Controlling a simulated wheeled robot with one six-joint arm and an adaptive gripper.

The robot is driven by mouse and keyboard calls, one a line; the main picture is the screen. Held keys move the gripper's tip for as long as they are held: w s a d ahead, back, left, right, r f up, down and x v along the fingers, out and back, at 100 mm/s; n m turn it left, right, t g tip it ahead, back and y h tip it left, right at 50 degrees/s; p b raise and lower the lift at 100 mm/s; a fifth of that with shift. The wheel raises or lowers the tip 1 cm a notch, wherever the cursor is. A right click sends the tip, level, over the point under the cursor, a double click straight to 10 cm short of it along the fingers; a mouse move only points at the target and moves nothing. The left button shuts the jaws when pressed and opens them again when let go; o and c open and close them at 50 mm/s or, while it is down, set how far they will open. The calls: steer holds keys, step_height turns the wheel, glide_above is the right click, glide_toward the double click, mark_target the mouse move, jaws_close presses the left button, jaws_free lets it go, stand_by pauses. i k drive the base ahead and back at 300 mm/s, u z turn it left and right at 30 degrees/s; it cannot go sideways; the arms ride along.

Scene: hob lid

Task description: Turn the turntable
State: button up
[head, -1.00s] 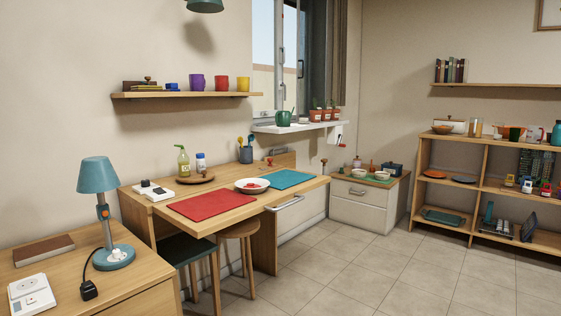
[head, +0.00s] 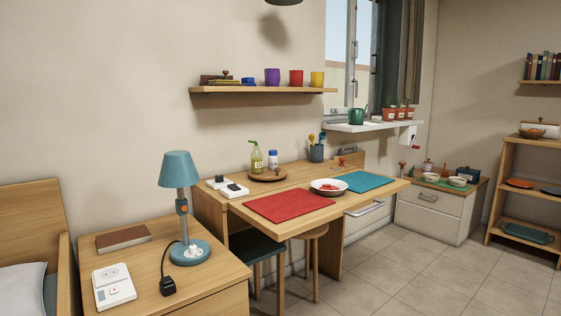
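The turntable (head: 283,176) looks like a round brown wooden disc on the raised back part of the wooden table, near the wall. A green spray bottle (head: 256,158) and a small white bottle with a blue cap (head: 273,159) stand on it. A small dark knob-like shape shows at its front edge, too small to make out. My gripper is not in view.
The table (head: 228,200) holds a red mat (head: 286,206), a blue mat (head: 364,182) and a white bowl (head: 316,189). Stools (head: 258,246) stand under it. A side table (head: 213,278) with a lamp (head: 179,170) is nearer. Tiled floor (head: 400,275) is free at right.

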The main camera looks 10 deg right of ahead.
mark_target(268, 170)
steer(key=z, duration=0.55)
steer(key=i, duration=1.15)
steer(key=z, duration=0.15)
